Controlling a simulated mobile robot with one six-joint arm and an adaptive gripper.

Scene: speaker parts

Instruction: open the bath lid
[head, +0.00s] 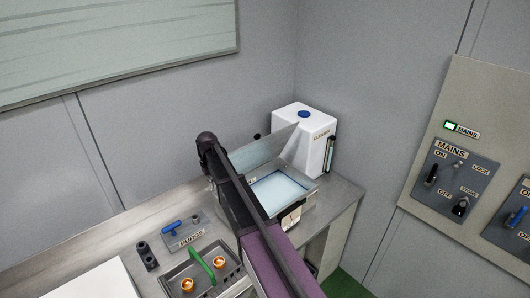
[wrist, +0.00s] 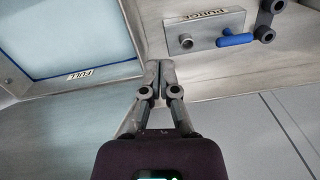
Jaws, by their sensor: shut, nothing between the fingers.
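The bath (head: 309,189) is a metal tank set in the bench, with pale blue liquid showing inside. Its lid (head: 268,146) is a grey panel standing raised and tilted up along the bath's back edge, so the bath is uncovered. In the wrist view the bath rim (wrist: 100,73) is at upper left, with a FULL label by the liquid; the lid is not clearly visible there. My gripper (wrist: 160,66) is shut and empty, just outside the bath's corner in that picture. My arm hides the gripper and the bath's left part in the head view.
A white cleaner container (head: 312,135) with a blue cap stands behind the bath. A PURGE plate (head: 190,236) with a blue lever is left of it. A tray (head: 176,275) with a green handle and copper-coloured parts sits in front. Grey walls close off the back.

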